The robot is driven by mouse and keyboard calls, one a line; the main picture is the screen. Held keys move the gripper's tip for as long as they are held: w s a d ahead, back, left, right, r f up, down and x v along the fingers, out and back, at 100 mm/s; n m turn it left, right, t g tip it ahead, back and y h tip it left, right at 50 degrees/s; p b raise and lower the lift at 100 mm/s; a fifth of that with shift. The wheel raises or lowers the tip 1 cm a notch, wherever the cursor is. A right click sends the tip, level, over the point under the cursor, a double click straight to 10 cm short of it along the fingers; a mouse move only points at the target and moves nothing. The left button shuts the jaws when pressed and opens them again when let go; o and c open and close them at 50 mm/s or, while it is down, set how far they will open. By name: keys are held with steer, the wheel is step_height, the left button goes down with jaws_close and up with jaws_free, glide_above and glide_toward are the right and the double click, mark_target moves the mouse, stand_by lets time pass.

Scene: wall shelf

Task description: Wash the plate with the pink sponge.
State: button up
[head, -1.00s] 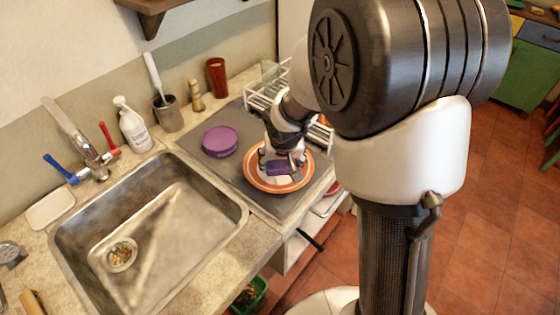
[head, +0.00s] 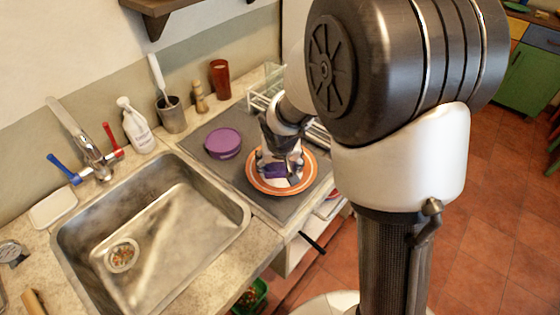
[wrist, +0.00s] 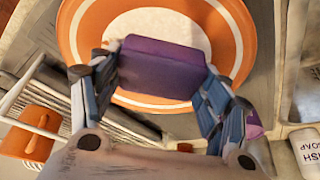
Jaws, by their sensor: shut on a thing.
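The plate (head: 309,172) is orange with white rings and a pale middle. It lies on the grey mat beside the sink and fills the top of the wrist view (wrist: 243,38). My gripper (head: 277,172) is over the plate, shut on a block-shaped sponge (wrist: 162,68). The sponge looks purple rather than pink. In the wrist view its sides are between the two fingers of my gripper (wrist: 160,80). It overlaps the plate's middle and near rim; whether it touches the surface is hard to tell.
A purple round container (head: 222,143) stands left of the plate. The steel sink (head: 160,230) is further left. A wire rack (head: 262,97) stands behind the plate. A soap bottle (head: 136,127), utensil cup (head: 171,114) and red cup (head: 220,79) line the wall.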

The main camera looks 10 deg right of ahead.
steer(key=shift+s+d, duration=0.3)
steer(key=shift+s, duration=0.05)
steer(key=shift+w+d, duration=0.1)
steer(key=shift+d, duration=0.2)
steer(key=shift+w+d, duration=0.1)
steer(key=shift+w, duration=0.2)
steer(key=shift+w, duration=0.2)
steer(key=shift+w+a, duration=0.15)
steer(key=shift+a, duration=0.3)
steer(key=shift+a, duration=0.1)
